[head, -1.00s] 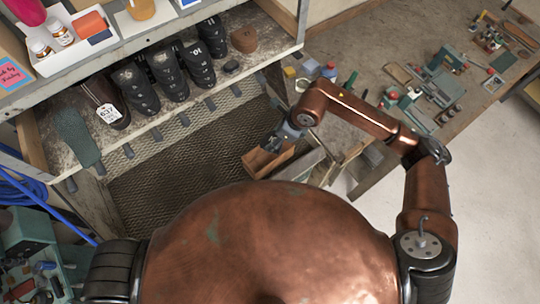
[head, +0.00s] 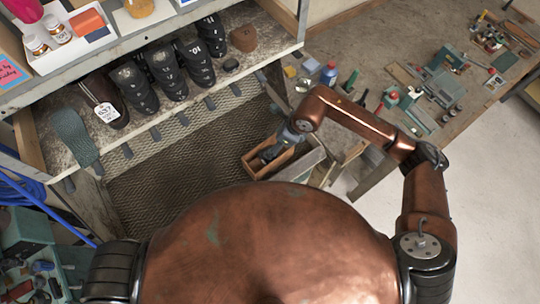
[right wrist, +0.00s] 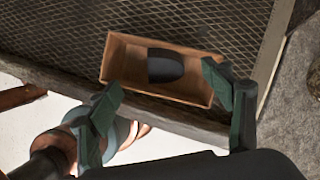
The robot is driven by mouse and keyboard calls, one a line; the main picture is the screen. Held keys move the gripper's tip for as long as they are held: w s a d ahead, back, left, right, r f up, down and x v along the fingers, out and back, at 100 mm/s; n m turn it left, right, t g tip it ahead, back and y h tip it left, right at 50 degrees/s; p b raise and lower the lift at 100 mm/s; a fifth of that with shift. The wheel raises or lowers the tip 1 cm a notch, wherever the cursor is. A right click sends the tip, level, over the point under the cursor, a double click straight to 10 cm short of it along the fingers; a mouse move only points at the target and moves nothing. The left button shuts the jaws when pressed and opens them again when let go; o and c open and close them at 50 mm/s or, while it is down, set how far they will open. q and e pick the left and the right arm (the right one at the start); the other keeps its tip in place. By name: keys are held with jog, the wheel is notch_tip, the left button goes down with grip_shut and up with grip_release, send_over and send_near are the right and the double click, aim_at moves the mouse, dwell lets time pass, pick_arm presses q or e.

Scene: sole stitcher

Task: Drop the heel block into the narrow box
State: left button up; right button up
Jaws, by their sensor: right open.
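The narrow box (right wrist: 118,62) is a small open brown wooden box, seen from above in the right wrist view. It also shows in the head view (head: 253,168), below my right gripper. A dark, round-ended block, which looks like the heel block (right wrist: 165,66), lies inside it, apart from my fingers. In the head view the block (head: 270,153) is a dark patch in the box. My right gripper (head: 285,138) is open and empty above the box; its green fingers (right wrist: 163,85) are spread wide in the right wrist view. My left gripper is not in view.
A cluttered workbench (head: 400,50) stands at the upper right. Mesh (head: 180,180) lies left of the box.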

jog(key=v, duration=1.2)
dwell(0.4)
